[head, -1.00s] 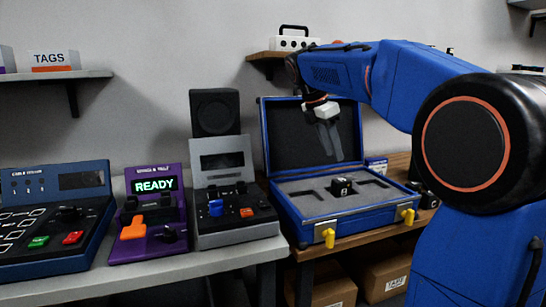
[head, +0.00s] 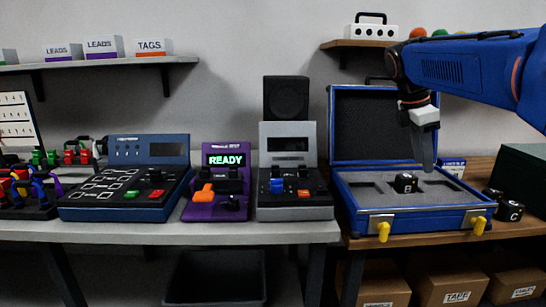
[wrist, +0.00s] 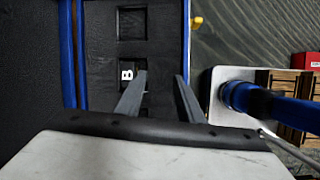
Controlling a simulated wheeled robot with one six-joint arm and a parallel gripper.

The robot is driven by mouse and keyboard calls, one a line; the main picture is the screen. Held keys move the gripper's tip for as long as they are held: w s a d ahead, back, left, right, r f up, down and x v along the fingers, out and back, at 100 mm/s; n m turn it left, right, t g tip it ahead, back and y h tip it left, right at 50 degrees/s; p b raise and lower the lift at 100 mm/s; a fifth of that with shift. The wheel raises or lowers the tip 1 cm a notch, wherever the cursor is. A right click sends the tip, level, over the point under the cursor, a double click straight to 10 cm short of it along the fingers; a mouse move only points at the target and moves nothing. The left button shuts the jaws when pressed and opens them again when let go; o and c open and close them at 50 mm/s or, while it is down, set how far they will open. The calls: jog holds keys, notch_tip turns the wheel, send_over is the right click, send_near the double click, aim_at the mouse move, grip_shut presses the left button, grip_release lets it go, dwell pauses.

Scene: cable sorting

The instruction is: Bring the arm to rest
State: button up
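My gripper (head: 424,158) hangs pointing down over the open blue case (head: 408,222) in the head view. In the wrist view my gripper's two grey fingers (wrist: 158,88) stand apart with nothing held between them. A black block marked B (head: 405,182) sits in the case's grey foam. It also shows in the wrist view (wrist: 127,74), just beyond the left finger and apart from it. My blue arm reaches in from the right, bent down at the wrist.
A purple READY station (head: 217,206), a grey station (head: 292,206) and a blue console (head: 128,207) stand left of the case. Black block C (head: 510,210) and a dark green box (head: 525,180) are at its right. A shelf (head: 365,43) is above the case.

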jog(key=s+a+f+m+t+y, duration=0.2)
jog(key=s+a+f+m, duration=0.3)
jog(key=s+f+m, duration=0.3)
jog(key=s+a+f+m+t+y, duration=0.2)
jog(key=s+a+f+m, duration=0.3)
jog(key=s+f, duration=1.1)
jog(key=s+m, duration=0.2)
jog(key=m, duration=0.1)
jog(key=shift+s+m, duration=0.3)
jog(key=shift+s, duration=0.1)
